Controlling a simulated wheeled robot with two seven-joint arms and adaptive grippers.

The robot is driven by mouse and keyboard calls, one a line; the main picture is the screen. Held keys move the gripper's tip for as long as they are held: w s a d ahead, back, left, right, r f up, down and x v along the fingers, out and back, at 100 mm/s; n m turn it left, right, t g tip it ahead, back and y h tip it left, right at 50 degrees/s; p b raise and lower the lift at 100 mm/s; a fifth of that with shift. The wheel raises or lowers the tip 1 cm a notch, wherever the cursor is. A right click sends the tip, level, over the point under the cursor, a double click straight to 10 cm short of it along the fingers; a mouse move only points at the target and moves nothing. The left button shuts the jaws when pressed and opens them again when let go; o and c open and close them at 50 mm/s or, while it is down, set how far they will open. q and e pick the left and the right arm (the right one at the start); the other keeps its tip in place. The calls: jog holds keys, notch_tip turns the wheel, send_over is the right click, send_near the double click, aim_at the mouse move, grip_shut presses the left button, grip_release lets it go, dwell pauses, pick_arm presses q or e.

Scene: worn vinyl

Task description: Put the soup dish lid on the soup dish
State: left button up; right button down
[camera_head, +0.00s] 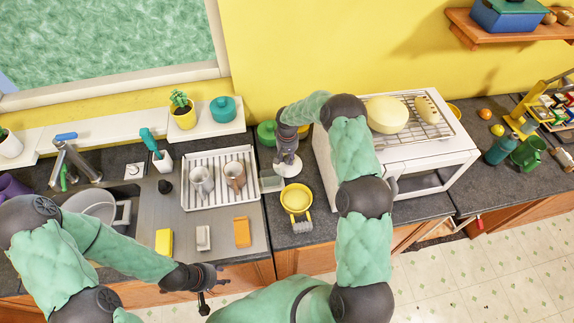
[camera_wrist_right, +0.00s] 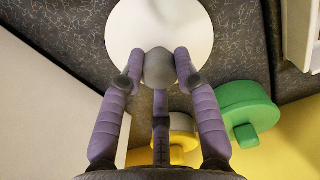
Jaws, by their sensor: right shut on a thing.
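The soup dish lid (camera_wrist_right: 190,18) is a white disc with a grey knob, large in the right wrist view. My right gripper's fingers (camera_wrist_right: 159,75) close around the knob; the gripper is shut on the lid. In the head view my right gripper (camera_head: 287,162) points down at the back of the counter, with a pale round shape (camera_head: 287,170) under it. I cannot clearly tell the soup dish apart there; the gripper and lid hide what lies beneath. My left gripper (camera_head: 218,277) hangs low in front of the sink counter, apart from the lid; its finger opening is unclear.
The white oven (camera_head: 425,162) is close on the right. A dish rack (camera_head: 208,200) with two mugs is on the left.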

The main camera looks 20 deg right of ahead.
jog(key=shift+r, duration=0.3)
dwell(0.4)
jog(key=shift+r+p, duration=0.35)
jog(key=shift+r, duration=1.35)
jog(key=shift+r+p, duration=0.95)
jog(key=shift+r, duration=2.35)
jog(key=s+a+f+b, duration=0.1)
jog(key=s+b, duration=0.3)
jog(key=s, duration=0.4)
jog(key=s+a+f+b, duration=0.2)
jog(key=s+a+b, duration=0.1)
jog(key=s, duration=0.6)
jog(key=shift+s+a+f+b, duration=0.2)
jog(key=shift+a+b, duration=0.1)
jog(key=shift+b, duration=0.1)
jog(key=shift+f+b, duration=0.35)
jog(key=shift+b, duration=0.25)
